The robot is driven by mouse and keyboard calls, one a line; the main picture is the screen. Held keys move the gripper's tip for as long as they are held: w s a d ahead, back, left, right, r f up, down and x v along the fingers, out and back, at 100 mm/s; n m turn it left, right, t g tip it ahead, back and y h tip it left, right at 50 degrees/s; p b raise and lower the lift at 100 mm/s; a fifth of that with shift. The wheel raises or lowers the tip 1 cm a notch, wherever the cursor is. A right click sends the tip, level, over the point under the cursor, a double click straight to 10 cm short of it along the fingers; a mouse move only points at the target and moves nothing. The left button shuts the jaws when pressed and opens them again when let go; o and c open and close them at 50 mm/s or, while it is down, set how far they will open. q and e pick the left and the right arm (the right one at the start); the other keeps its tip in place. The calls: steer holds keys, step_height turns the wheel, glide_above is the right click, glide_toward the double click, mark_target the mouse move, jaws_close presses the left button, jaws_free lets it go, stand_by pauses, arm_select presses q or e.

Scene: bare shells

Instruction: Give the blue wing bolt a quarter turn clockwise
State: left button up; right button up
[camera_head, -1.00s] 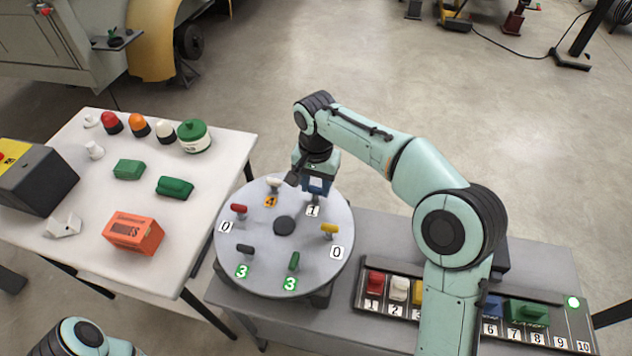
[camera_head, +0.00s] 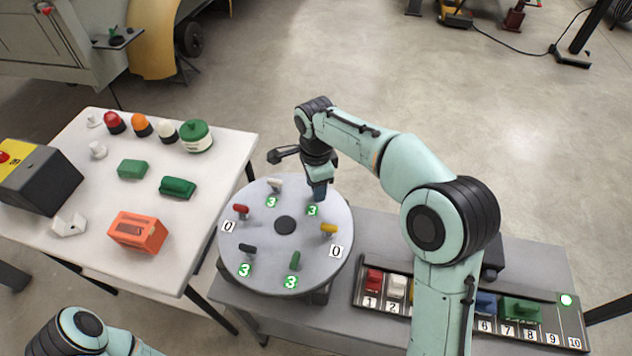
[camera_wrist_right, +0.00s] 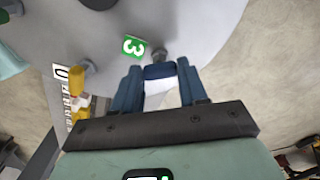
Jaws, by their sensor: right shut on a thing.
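The blue wing bolt (camera_wrist_right: 159,71) stands at the far right part of a round grey disc (camera_head: 262,222). In the right wrist view its wing sits between the two blue fingers of my right gripper (camera_wrist_right: 158,78), which is shut on it. In the head view my right gripper (camera_head: 319,192) points down at the disc and mostly hides this bolt. A green label with a 3 (camera_head: 312,211) lies beside it. My left gripper is out of view; only part of that arm shows at the bottom left.
Other wing bolts on the disc are white (camera_head: 274,185), red (camera_head: 240,210), yellow (camera_head: 328,229), dark (camera_head: 246,248) and green (camera_head: 295,260). A numbered panel (camera_head: 545,325) lies to the right. A white table (camera_head: 200,228) with several objects stands left.

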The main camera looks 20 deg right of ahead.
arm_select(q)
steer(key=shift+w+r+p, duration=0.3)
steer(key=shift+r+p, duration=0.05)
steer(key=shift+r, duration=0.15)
arm_select(e)
steer(key=m, duration=0.5)
steer(key=shift+m, duration=0.3)
steer(key=o, duration=1.1)
steer(key=shift+c, duration=0.2)
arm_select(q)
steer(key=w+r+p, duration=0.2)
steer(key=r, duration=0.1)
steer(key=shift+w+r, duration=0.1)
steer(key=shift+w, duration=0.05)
arm_select(e)
step_height(320, 180, up, 13)
steer(key=shift+r, duration=0.2)
steer(key=shift+f, duration=0.1)
